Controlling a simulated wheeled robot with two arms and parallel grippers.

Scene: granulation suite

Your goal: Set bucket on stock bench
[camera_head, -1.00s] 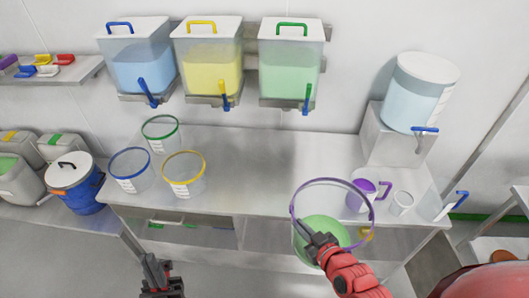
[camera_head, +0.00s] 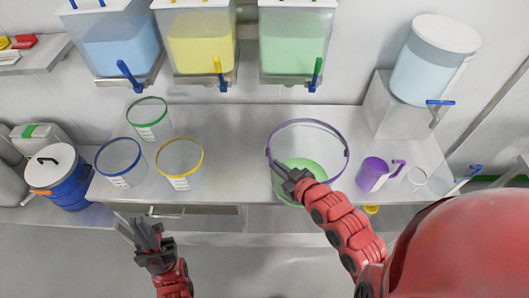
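A clear bucket with a purple rim (camera_head: 346,156) and green contents (camera_head: 305,172) is at the front middle-right of the long metal bench (camera_head: 232,135). Its base overlaps the bench's front edge; I cannot tell if it rests on the top or hangs just above it. My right gripper (camera_head: 287,174) is shut on the bucket's near left rim and hides part of its wall. My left gripper (camera_head: 150,228) is empty, low in front of the bench; its finger gap is unclear.
Blue-rimmed (camera_head: 120,160), green-rimmed (camera_head: 148,117) and yellow-rimmed (camera_head: 180,160) clear buckets stand at the bench's left. A purple jug (camera_head: 373,173) and small clear cup (camera_head: 414,178) stand right. Bench middle is clear. A blue drum (camera_head: 68,187) stands on a lower left surface.

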